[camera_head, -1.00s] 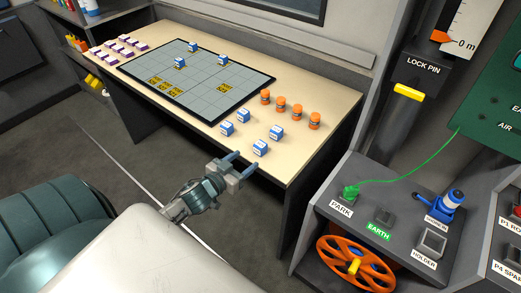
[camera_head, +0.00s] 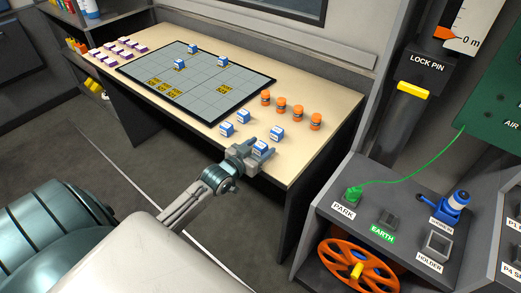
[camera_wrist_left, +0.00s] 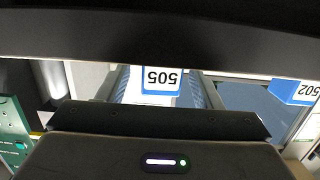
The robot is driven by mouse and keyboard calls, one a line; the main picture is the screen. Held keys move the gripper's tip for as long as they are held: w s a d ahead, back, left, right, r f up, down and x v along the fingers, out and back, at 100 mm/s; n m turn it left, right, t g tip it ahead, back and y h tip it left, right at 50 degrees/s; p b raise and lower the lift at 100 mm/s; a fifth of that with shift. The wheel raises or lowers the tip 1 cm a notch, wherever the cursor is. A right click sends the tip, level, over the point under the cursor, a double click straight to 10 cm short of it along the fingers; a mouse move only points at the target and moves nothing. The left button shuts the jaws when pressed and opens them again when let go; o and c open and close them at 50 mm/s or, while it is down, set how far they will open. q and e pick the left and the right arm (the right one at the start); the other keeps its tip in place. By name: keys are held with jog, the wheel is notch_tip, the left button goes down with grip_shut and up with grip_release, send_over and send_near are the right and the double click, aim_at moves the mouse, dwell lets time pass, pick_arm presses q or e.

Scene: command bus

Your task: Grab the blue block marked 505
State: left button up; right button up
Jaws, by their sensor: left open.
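The blue block marked 505 (camera_wrist_left: 161,80) shows in the left wrist view, upside down, its label readable. In the head view this block (camera_head: 261,147) stands near the table's front edge. My left gripper (camera_head: 262,149) is open, with its fingers around the block, one on each side. Whether the fingers touch it cannot be told. In the wrist view a dark bar of the gripper hides part of the scene. My right gripper is not in view.
A second blue block (camera_wrist_left: 298,92), marked 502, is at the right of the wrist view. Other blue blocks (camera_head: 227,129) (camera_head: 277,133) stand close by. Orange cylinders (camera_head: 281,105) are behind them, and a grey grid board (camera_head: 215,100) lies further left on the table (camera_head: 310,145).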

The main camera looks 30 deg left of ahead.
aim_at(262, 143)
pick_arm(q)
jog(key=w, duration=0.2)
jog(key=shift+w+d+f, duration=0.1)
jog(key=shift+w+f, duration=0.15)
jog(key=shift+w, duration=0.05)
jog(key=c, duration=1.1)
jog(key=shift+s, duration=0.1)
jog(key=shift+r, duration=0.1)
jog(key=shift+r, duration=0.4)
jog(key=r, duration=0.2)
jog(key=shift+s+r, duration=0.35)
jog(key=shift+s, duration=0.05)
jog(key=shift+s+a+r, duration=0.2)
jog(key=shift+s+r, duration=0.05)
jog(key=shift+s, duration=2.25)
jog(key=shift+s+a+r, duration=0.2)
jog(key=shift+s+a, duration=0.05)
jog(key=shift+s, duration=2.3)
jog(key=shift+s+a+r, duration=0.2)
jog(key=shift+s+r, duration=0.05)
jog(key=shift+s, duration=2.25)
